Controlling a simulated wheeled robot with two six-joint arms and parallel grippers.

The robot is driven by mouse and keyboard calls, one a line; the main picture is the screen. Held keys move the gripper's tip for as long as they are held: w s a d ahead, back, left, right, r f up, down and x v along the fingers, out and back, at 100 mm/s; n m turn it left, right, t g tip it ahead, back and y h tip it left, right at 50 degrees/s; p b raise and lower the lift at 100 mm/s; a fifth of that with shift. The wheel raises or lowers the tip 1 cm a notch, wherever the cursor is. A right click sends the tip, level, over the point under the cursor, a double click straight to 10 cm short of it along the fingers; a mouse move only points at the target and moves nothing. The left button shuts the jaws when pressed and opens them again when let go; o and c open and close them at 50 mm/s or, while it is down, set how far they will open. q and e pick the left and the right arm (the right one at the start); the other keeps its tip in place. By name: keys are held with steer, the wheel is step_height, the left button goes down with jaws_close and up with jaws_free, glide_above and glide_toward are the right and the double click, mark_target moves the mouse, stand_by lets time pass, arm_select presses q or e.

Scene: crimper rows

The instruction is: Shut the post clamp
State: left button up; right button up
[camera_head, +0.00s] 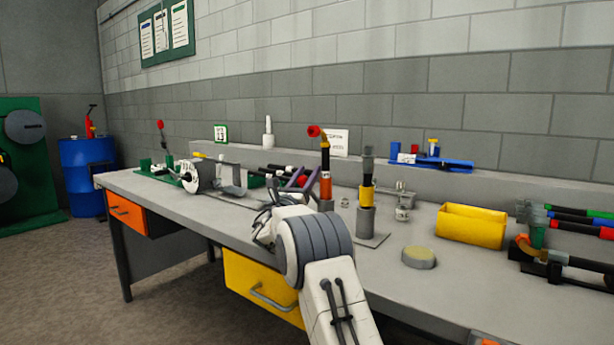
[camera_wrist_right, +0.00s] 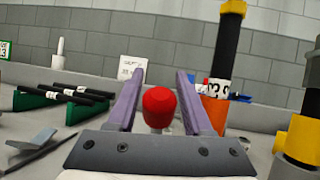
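A post (camera_head: 326,178) stands on the bench, with a dark shaft, an orange-red labelled part and a yellow band. A red knob (camera_head: 314,131) sticks out left from its top. In the right wrist view the post (camera_wrist_right: 226,55) stands just right of the fingers, its top cut off. My right gripper (camera_head: 297,178) is open beside the post, below the top knob. In the wrist view a red rounded cap (camera_wrist_right: 159,106) shows between the purple fingers, with gaps on both sides. I cannot tell which part it belongs to. My left gripper is not in view.
A second post (camera_head: 366,185), black and yellow in a grey base, stands close on the right. Further right are a yellow bin (camera_head: 470,226), a round disc (camera_head: 419,257) and several coloured-handled tools (camera_head: 570,230). Dark bars on green rests (camera_wrist_right: 68,96) lie to the left.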

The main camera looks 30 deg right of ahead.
steer(key=shift+a, duration=0.1)
steer(key=v, duration=1)
steer(key=shift+s+a+f+p, duration=0.1)
steer(key=shift+s+p, duration=0.05)
steer(key=shift+p, duration=0.25)
steer(key=shift+c, duration=0.3)
